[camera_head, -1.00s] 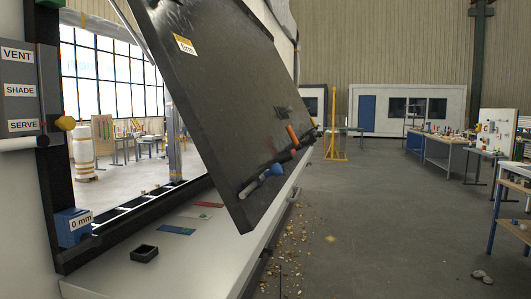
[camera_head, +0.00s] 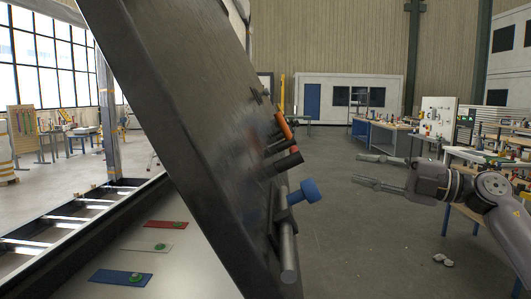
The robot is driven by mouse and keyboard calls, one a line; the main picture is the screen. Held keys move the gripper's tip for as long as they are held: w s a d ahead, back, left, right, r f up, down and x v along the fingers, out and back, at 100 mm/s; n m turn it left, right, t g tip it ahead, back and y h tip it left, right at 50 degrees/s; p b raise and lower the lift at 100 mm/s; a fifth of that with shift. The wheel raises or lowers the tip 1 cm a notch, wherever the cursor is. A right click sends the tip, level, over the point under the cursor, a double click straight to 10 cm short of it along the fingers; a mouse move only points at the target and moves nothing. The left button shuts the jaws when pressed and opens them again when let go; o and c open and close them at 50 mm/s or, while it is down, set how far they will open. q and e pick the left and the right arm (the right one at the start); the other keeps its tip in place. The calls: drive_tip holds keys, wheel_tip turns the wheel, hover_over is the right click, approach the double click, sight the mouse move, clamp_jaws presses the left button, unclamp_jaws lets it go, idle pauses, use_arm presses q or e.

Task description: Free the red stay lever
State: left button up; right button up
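A large dark panel (camera_head: 185,110) hangs tilted across the middle of the view. On its right edge is an orange-red handle (camera_head: 284,126), with dark cylindrical parts beside it. I cannot tell whether this handle is the red stay lever. Lower on the same edge are a blue knob (camera_head: 303,192) and a grey rod (camera_head: 288,250). My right gripper (camera_head: 357,168) is at the right, pointing left toward the panel edge. Its two fingers are apart with nothing between them, clear of the handle and knob. My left gripper is not in view.
Below the panel, a pale ledge (camera_head: 140,243) carries a blue card (camera_head: 107,276), a white card (camera_head: 144,246) and a red card (camera_head: 158,224). A dark opening frame (camera_head: 75,228) runs along the left. Workbenches (camera_head: 385,130) stand behind my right arm. The floor between is largely clear.

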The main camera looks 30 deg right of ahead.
drive_tip(key=a+r+p, duration=0.1)
drive_tip(key=a+p, duration=0.1)
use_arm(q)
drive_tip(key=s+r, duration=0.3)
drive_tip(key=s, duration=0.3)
use_arm(e)
drive_tip(key=p, duration=0.5)
approach(297, 149)
drive_tip(key=d+x, duration=0.1)
drive_tip(key=x, duration=0.3)
drive_tip(key=p+x, duration=0.4)
drive_tip(key=x, duration=0.1)
drive_tip(key=shift+w+a+f, duration=0.1)
drive_tip(key=shift+a+f, duration=0.1)
drive_tip(key=shift+f, duration=0.05)
drive_tip(key=shift+w+a+f+p, duration=0.1)
drive_tip(key=shift+w+a+p, duration=0.25)
drive_tip(key=shift+w, duration=0.15)
drive_tip(key=shift+w+a+f, duration=0.15)
drive_tip(key=shift+w, duration=0.1)
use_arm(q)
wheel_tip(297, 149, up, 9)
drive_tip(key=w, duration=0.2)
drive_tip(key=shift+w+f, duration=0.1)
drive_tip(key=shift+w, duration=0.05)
use_arm(e)
drive_tip(key=shift+s, duration=0.1)
drive_tip(key=shift+c, duration=0.5)
